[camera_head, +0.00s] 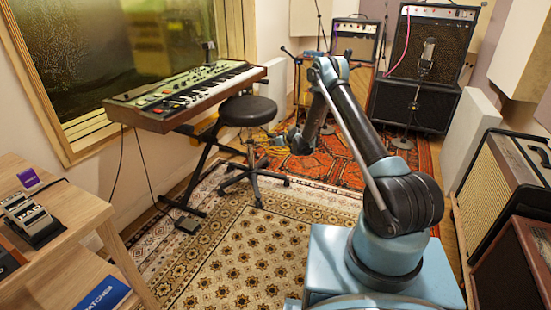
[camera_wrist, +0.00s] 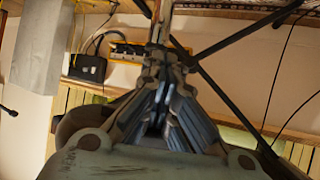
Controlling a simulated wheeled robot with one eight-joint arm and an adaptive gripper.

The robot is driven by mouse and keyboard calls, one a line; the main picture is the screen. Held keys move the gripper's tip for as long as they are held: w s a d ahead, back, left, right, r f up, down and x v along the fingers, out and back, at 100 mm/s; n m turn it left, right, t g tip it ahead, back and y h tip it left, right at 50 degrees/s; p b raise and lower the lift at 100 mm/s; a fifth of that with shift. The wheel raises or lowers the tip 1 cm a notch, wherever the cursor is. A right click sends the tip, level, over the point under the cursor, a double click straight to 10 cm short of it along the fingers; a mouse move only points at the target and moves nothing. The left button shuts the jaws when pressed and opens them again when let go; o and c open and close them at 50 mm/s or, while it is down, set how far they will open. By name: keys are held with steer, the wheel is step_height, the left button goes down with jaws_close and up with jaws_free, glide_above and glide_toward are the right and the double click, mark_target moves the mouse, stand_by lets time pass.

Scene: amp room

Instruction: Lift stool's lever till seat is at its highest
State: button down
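The stool (camera_head: 248,111) has a round black seat on a thin column and a dark wheeled base. It stands upright on the rug in front of the keyboard. Its lever cannot be made out in either view. My gripper (camera_head: 274,139) is low, just right of the stool's column and below the seat's height. In the wrist view my gripper (camera_wrist: 165,62) has its fingers converging to tips that look closed together. Whether anything thin lies between the tips cannot be seen. Dark rounded shapes behind the gripper there are largely hidden.
The keyboard (camera_head: 186,93) on its black stand is close behind the stool. A wooden desk (camera_head: 72,220) with pedals is at the left. Amplifiers (camera_head: 433,44) stand at the back, and more cabinets (camera_head: 497,187) at the right. The patterned rug (camera_head: 250,250) is clear in front.

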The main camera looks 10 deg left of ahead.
steer(key=shift+r, duration=0.85)
stand_by(0.3)
steer(key=shift+f, duration=2.25)
steer(key=s+d, duration=0.6)
steer(key=d, duration=0.1)
steer(key=shift+s+d, duration=0.15)
steer(key=shift+d, duration=0.25)
steer(key=shift+r, duration=0.1)
